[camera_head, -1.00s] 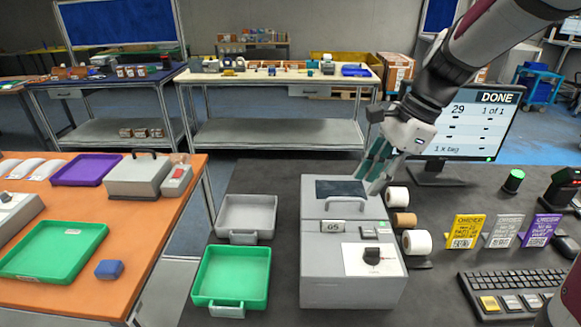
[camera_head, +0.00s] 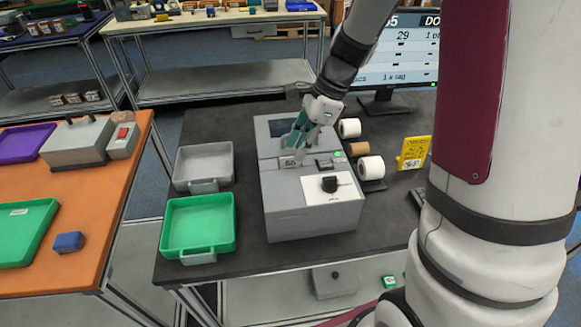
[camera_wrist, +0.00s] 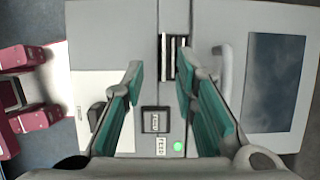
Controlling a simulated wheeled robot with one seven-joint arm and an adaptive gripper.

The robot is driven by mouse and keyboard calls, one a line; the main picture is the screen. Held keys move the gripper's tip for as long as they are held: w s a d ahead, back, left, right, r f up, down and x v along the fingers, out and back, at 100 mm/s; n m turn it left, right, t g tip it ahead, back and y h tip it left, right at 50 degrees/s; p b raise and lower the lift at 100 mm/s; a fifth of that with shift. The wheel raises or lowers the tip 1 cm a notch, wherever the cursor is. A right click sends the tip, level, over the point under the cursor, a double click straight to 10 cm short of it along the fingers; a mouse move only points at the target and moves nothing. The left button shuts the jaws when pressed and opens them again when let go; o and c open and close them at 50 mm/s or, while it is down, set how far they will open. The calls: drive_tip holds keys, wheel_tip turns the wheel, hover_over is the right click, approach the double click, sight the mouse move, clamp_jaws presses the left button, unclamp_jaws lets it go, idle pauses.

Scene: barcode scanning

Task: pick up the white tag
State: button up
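A grey box-shaped machine (camera_head: 312,218) stands on the dark table, with a dark screen panel and a handle on top. A small white tag (camera_head: 290,162) with dark marks sits at a slot in the machine's top; in the wrist view the tag (camera_wrist: 174,57) looks striped and upright in the slot. My gripper (camera_head: 297,147) is over the machine, pointing down close to the tag. In the wrist view my gripper (camera_wrist: 159,68) is open, its green-padded fingers apart, with the tag near the right fingertip. Whether a finger touches it I cannot tell.
Left of the machine are a grey tray (camera_head: 180,185) and a green tray (camera_head: 165,235). Rolls (camera_head: 370,167) stand close on its right, then a yellow order card (camera_head: 413,152). A monitor (camera_head: 400,60) is behind. My arm hides the table's right side.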

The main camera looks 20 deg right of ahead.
drive_tip(key=shift+w+x, duration=0.2)
drive_tip(key=shift+x, duration=1.7)
clamp_jaws()
drive_tip(key=shift+r, duration=0.1)
